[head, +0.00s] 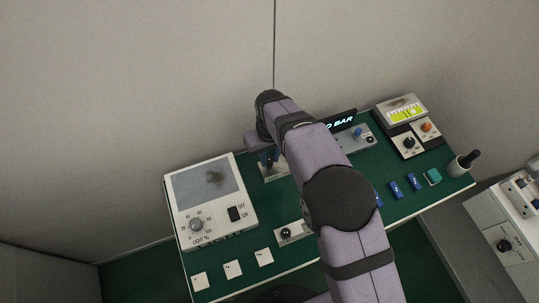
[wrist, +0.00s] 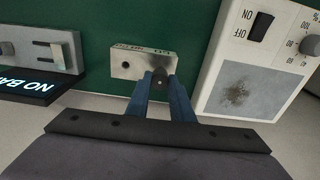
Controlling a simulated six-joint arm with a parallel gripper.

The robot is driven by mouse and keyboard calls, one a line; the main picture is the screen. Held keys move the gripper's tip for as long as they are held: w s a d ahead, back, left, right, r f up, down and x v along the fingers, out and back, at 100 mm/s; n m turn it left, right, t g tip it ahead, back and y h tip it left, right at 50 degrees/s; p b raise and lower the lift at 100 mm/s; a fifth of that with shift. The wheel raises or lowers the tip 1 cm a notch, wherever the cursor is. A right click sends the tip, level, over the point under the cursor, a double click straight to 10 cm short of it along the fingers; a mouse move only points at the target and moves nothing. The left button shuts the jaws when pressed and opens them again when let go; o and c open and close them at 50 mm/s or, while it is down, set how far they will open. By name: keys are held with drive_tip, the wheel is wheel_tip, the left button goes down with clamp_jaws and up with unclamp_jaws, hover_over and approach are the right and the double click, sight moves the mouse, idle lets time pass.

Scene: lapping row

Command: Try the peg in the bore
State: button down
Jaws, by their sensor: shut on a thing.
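A pale block with a dark bore (wrist: 143,63) lies on the green mat, with small lettering along its edge. In the head view the same block (head: 273,175) shows partly behind my arm. My gripper (wrist: 161,84) has blue fingers shut on a short dark peg (wrist: 160,80). The peg is at the right part of the block's face, to the right of the small dark hole at the block's left. I cannot tell whether the peg's end is inside a bore or just above the block. In the head view my gripper (head: 270,158) is mostly hidden by my arm.
A light box (head: 213,200) stands at the left of the green bench (head: 215,254). A lit sign (head: 342,121) and a grey fixture (head: 355,139) are right of my arm. Several blue pieces (head: 397,189), a teal block (head: 432,177) and a cup (head: 459,166) lie further right. White cards (head: 233,269) lie in front.

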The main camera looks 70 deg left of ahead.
sight(270, 161)
drive_tip(key=shift+f+b, duration=0.7)
drive_tip(key=shift+f, duration=0.4)
drive_tip(key=c, duration=1.5)
unclamp_jaws()
drive_tip(key=shift+d+r+b, duration=0.15)
drive_tip(key=shift+r+b, duration=1.05)
drive_tip(key=shift+r, duration=2.45)
